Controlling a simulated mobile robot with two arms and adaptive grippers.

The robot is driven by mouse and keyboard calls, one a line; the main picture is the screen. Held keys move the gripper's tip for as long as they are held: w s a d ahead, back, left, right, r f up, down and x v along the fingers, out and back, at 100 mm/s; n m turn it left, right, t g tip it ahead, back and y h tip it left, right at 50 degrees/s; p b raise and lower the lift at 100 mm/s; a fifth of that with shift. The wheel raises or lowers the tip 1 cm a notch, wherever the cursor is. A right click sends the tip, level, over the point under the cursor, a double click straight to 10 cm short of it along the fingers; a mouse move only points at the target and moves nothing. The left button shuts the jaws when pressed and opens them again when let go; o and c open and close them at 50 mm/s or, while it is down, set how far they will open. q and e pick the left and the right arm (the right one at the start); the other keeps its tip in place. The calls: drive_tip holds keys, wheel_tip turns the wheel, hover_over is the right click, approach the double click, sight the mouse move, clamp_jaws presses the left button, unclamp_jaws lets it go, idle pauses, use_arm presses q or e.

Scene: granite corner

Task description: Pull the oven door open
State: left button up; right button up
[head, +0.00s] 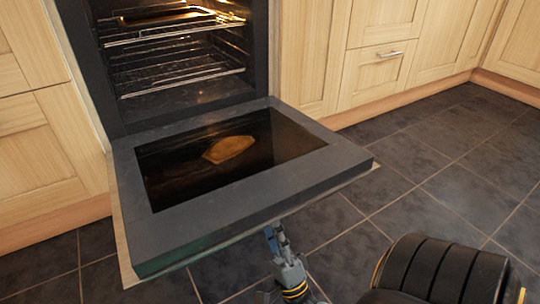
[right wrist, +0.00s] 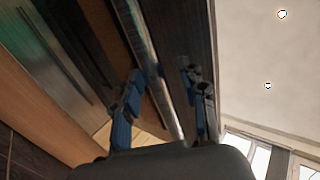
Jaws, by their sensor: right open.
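The oven door (head: 290,189) is folded down, lying roughly flat in front of the oven (head: 185,60), whose cavity is open to view. My right gripper (head: 275,237) is just below the door's front edge, its tips partly hidden under it. In the right wrist view my right gripper (right wrist: 162,72) has its two blue-and-black fingers apart. A long metal handle bar (right wrist: 148,60) runs between them; I cannot tell whether either finger touches it. The handle is hidden under the door in the head view. My left gripper is not in view.
Wire racks (head: 175,70) sit inside the oven. Wooden cabinets flank it, with a drawer handle (head: 389,55) on the right. The dark tiled floor (head: 440,165) is clear to the right of the door.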

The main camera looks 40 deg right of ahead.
drive_tip(key=v, duration=0.6)
drive_tip(key=shift+s+f, duration=0.2)
drive_tip(key=shift+s, duration=0.05)
idle(0.3)
